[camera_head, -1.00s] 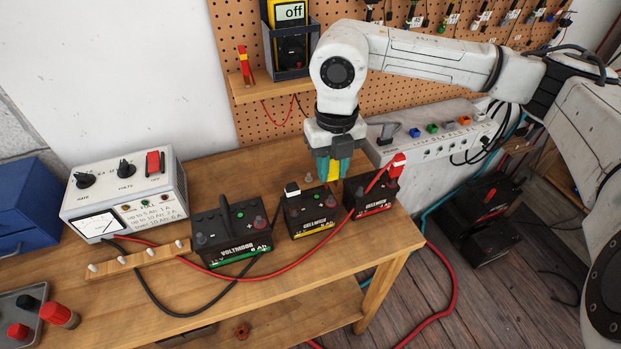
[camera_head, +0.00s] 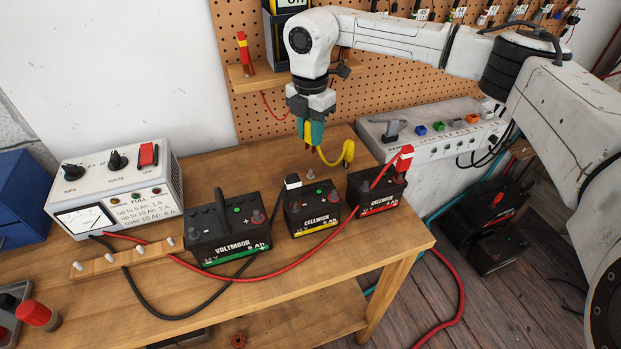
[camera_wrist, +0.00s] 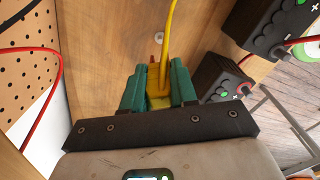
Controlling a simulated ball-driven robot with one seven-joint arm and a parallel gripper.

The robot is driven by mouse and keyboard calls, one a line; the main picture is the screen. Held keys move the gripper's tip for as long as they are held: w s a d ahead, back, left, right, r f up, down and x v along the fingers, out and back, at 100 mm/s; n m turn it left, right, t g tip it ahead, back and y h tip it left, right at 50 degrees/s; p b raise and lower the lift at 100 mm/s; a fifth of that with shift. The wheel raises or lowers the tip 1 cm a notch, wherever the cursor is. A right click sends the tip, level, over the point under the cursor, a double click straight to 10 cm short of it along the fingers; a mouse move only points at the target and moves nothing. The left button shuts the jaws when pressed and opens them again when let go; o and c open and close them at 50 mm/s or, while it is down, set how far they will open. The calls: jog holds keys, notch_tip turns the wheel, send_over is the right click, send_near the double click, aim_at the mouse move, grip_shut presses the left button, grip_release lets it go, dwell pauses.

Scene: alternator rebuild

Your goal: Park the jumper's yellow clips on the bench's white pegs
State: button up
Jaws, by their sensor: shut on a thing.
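My gripper (camera_head: 311,140) is shut on a yellow clip (camera_wrist: 158,95) of the jumper and holds it above the back of the bench, behind the batteries. In the wrist view the clip sits between my teal fingers (camera_wrist: 158,80), with the yellow lead (camera_wrist: 170,45) running away from it. In the head view the yellow lead (camera_head: 328,162) hangs in a loop to the right; its thick yellow end (camera_head: 349,150) may be the second clip. Several white pegs (camera_head: 109,257) stand on a wooden rail (camera_head: 138,256) at the bench's front left, apart from my gripper.
A Voltmoor battery (camera_head: 228,232) and two Gellwick batteries (camera_head: 312,212) (camera_head: 376,192) stand between my gripper and the bench's front edge. Red (camera_head: 205,272) and black (camera_head: 150,303) cables cross near the peg rail. A charger (camera_head: 120,190) stands behind the rail.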

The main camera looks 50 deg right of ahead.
jog(key=b, duration=0.2)
send_over(310, 170)
notch_tip(310, 170, down, 5)
jog(key=shift+f, duration=0.15)
jog(key=shift+f, duration=0.15)
jog(key=shift+f+b, duration=0.65)
jog(key=shift+f, duration=0.4)
jog(key=o, duration=0.8)
jog(key=shift+o, duration=0.2)
notch_tip(310, 170, up, 9)
jog(key=p, duration=0.5)
jog(key=shift+f+p, duration=0.2)
jog(key=shift+p, duration=0.1)
